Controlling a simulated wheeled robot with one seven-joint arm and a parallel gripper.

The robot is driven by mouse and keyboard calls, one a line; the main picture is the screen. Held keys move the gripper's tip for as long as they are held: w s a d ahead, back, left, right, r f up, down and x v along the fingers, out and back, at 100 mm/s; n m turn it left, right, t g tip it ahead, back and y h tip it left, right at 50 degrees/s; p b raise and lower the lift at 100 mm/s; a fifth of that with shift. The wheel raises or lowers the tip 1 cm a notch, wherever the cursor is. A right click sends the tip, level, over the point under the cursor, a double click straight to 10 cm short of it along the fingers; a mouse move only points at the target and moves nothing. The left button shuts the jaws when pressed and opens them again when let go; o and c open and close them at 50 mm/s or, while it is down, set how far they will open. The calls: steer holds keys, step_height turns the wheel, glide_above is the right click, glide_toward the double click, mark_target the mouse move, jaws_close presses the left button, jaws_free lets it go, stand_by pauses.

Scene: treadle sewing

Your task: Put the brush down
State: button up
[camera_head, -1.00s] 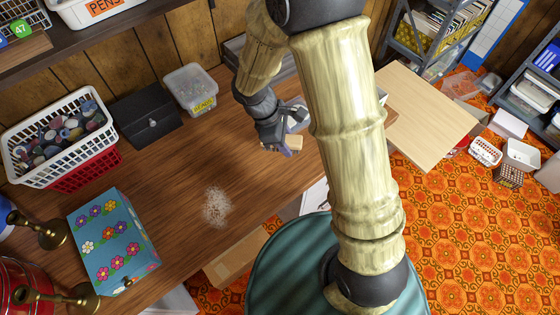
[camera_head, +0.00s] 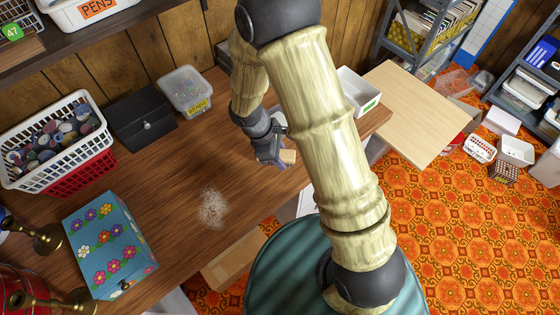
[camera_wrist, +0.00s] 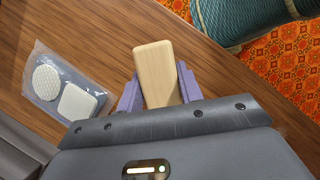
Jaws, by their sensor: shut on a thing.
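The brush (camera_head: 288,156) shows as a pale wooden block at my gripper, over the right part of the brown wooden table (camera_head: 170,165). In the wrist view the brush (camera_wrist: 153,62) sticks out from between two purple fingers. My gripper (camera_head: 274,155) is shut on it, and the same fingers show in the wrist view (camera_wrist: 160,90). The brush's underside and any bristles are hidden, so I cannot tell whether it touches the table top. A patch of pale dust (camera_head: 212,208) lies on the table left of my gripper.
A clear bag with white pads (camera_wrist: 62,84) lies left of my gripper in the wrist view. A white tray (camera_head: 357,92) stands at the right end. A flowered box (camera_head: 108,245), basket (camera_head: 88,140), black box (camera_head: 143,124) and clear tub (camera_head: 187,92) stand left. The middle is clear.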

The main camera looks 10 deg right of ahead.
step_height(320, 180, down, 4)
steer(key=shift+r, duration=0.15)
